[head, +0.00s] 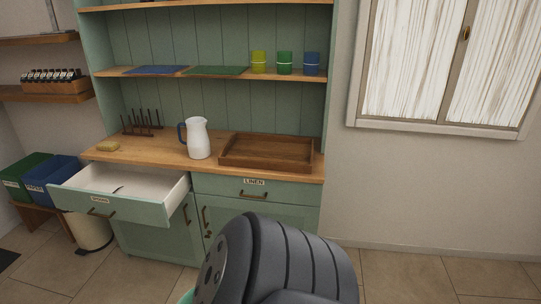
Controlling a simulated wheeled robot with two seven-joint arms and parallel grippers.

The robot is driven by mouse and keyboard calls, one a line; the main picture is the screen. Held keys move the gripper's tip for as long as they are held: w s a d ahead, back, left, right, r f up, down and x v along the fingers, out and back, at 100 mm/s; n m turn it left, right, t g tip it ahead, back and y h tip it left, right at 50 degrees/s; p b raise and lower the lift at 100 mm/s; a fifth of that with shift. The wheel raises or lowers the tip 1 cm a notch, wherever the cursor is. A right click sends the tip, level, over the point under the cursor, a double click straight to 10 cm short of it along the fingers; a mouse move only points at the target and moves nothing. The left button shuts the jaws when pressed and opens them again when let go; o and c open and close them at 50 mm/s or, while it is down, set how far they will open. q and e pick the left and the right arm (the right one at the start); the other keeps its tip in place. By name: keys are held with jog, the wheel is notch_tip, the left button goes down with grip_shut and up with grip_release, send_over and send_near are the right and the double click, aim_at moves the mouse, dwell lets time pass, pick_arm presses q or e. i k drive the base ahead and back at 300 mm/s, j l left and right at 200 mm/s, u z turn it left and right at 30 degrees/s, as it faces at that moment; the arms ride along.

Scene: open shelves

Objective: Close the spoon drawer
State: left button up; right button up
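The spoon drawer (120,207) is the left drawer of the green dresser, and it is pulled well out. Its front has a small label, too small to read surely, and a bronze handle (101,213). Its white inside shows, with a small dark object (118,189) lying in it. Neither of my grippers can be seen. A dark grey rounded part of my own body fills the bottom middle and hides part of the lower dresser.
The linen drawer (290,190) on the right is shut. A white jug (198,138), a wooden tray (265,165) and a rack (142,123) stand on the worktop. Green (22,183) and blue (57,172) bins and a pale bin (92,232) are near the open drawer.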

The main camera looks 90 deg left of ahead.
aim_at(149, 196)
jog(key=u, duration=3.9)
